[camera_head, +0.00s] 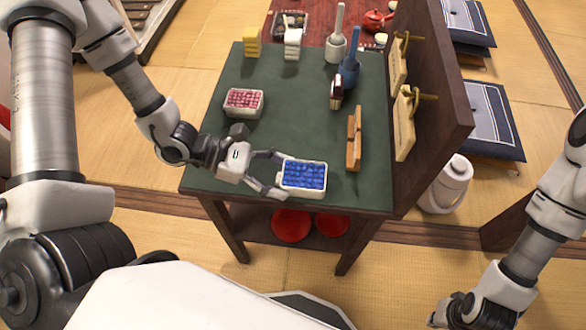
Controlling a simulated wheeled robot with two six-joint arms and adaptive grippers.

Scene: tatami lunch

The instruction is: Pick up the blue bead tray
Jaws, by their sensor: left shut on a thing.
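The blue bead tray (303,178) is a small white-rimmed tray full of blue beads near the front edge of the green-topped table. My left gripper (278,174) comes at it from the left and is shut on its left end, with one finger on the far side and one on the near side. I cannot tell whether the tray touches the table top. My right gripper (440,318) is low at the bottom right, away from the table, and its fingers are too small and cut off to judge.
A similar tray of red beads (243,102) stands behind my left gripper. Wooden pieces (354,138), a blue bottle (350,70), a white bottle (336,45) and yellow blocks (252,42) stand further back. A dark upright panel (436,110) bounds the table's right side.

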